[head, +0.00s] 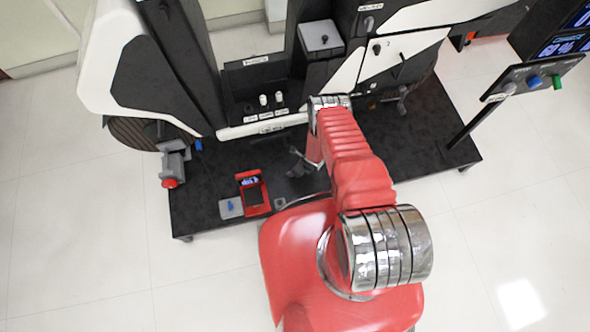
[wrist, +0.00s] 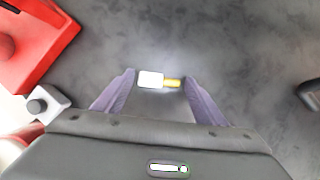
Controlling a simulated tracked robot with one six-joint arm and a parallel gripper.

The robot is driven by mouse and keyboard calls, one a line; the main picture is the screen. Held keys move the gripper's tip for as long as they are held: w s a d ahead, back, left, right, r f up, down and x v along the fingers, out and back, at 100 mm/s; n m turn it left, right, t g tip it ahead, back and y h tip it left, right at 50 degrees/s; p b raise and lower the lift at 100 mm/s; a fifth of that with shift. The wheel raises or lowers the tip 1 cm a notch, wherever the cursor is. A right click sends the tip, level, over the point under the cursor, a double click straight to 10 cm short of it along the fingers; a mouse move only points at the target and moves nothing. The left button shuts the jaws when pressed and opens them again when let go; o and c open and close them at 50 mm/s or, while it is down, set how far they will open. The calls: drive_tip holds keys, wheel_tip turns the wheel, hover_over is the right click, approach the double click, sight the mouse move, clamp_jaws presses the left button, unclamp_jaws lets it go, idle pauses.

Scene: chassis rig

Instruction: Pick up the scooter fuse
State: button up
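A small white block with a yellow end, which looks like the scooter fuse (wrist: 151,80), lies across the space between my fingertips in the wrist view, against the dark platform surface. My gripper (wrist: 159,78) is open, with one purple finger on each side of it and only narrow gaps at its ends. I cannot tell whether either fingertip touches it. In the head view my gripper (head: 299,165) is low over the black platform, partly hidden by my red arm. The fuse cannot be made out there.
A red device with a small screen (head: 252,190) and a grey plate with a blue knob (head: 231,207) lie left of my gripper. A grey clamp with a red knob (head: 173,165) is at the platform's left edge. The black-and-white rig (head: 265,90) rises behind. A post-mounted button panel (head: 532,80) stands right.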

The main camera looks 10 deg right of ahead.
drive_tip(key=c, duration=0.9)
drive_tip(key=shift+o, duration=0.2)
drive_tip(key=shift+r, duration=0.15)
wheel_tip(320, 180, up, 10)
idle(0.7)
